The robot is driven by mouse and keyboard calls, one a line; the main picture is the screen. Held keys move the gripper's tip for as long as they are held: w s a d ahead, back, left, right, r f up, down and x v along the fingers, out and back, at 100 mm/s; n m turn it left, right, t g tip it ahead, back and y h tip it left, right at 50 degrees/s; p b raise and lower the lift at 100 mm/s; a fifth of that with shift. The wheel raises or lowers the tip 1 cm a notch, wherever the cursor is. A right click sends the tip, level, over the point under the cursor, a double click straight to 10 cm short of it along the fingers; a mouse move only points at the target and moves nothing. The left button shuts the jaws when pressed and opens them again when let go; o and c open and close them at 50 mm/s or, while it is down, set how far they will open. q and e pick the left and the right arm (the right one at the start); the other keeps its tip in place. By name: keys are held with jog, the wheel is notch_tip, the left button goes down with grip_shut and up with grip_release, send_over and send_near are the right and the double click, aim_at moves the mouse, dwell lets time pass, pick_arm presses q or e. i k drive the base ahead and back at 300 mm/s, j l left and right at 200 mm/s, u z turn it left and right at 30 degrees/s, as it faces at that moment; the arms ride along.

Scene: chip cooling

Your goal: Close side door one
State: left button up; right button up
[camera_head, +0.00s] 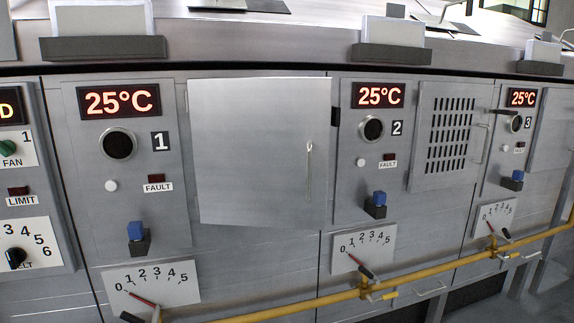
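Side door one (258,150) is a plain pale metal panel to the right of the panel marked 1 (160,141). A thin upright handle (309,172) is near its right edge. A small dark piece (335,117) shows just beyond that edge. The door's face covers what is behind it. It looks nearly flush with the cabinet front, but I cannot tell whether it is fully shut or slightly ajar. Neither of my grippers is in view, and nothing touches the door.
Unit 2 (397,128) stands to the right, with a slotted grille panel (447,135) beside it. Unit 3 (527,123) is further right. A yellow pipe (420,277) runs along the lower front. Dials and blue knobs (136,231) stick out below. The space before door one looks clear.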

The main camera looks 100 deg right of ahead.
aim_at(261, 145)
jog(key=z, duration=2.95)
